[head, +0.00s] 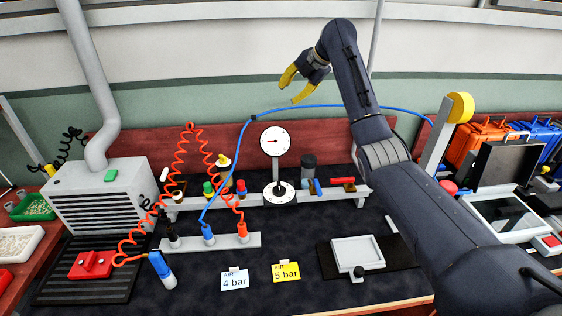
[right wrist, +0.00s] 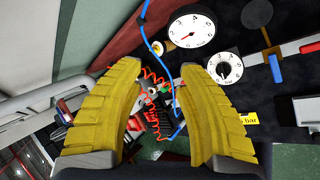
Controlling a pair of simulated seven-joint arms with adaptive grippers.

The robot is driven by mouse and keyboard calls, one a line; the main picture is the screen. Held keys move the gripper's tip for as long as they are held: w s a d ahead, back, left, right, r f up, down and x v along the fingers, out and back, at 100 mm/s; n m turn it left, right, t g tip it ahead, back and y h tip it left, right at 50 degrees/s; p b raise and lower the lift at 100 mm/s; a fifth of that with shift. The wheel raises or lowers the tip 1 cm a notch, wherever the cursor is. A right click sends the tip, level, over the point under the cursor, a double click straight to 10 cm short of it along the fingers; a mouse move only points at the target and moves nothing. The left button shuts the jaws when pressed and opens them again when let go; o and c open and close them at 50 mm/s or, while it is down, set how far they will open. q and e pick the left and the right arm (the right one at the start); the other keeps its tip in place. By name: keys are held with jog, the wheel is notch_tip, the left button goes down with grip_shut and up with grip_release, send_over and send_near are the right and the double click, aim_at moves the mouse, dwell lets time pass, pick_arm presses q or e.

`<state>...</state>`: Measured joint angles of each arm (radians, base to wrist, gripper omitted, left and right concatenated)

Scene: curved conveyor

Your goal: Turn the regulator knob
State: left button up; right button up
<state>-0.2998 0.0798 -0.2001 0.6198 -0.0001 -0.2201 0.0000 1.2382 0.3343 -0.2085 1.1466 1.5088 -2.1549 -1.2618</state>
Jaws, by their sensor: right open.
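The regulator knob (head: 279,194) has a white dial face with a dark center and stands on the rail at the middle of the bench. It also shows in the right wrist view (right wrist: 224,68), to the right of the fingers. A round white pressure gauge (head: 275,141) is above it and also shows in the right wrist view (right wrist: 192,27). My right gripper (head: 289,95) has yellow fingers, is open and empty, and is raised above and apart from the gauge and knob. The right wrist view shows the gap between its fingers (right wrist: 160,75). My left gripper is not in view.
A blue hose (head: 330,106) arches over the rail, between my gripper and the gauge. Red coiled hoses (head: 182,150) are left of the gauge. Cards reading "4 bar" (head: 235,281) and "5 bar" (head: 286,272) lie in front. A grey tray (head: 357,252) is at right.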

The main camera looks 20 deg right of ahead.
jog(key=s+a+f+n+g+h, duration=0.2)
jog(key=s+a+f+n+g, duration=0.15)
jog(key=f, duration=0.45)
jog(key=s+a+f+n+g+h, duration=0.2)
jog(key=s+a+f+n+g, duration=0.15)
jog(key=f, duration=0.35)
send_over(279, 187)
jog(key=shift+f, duration=4.1)
jog(key=shift+n+t, duration=0.3)
jog(key=shift+n, duration=0.1)
jog(key=shift+f, duration=5.05)
grip_shut()
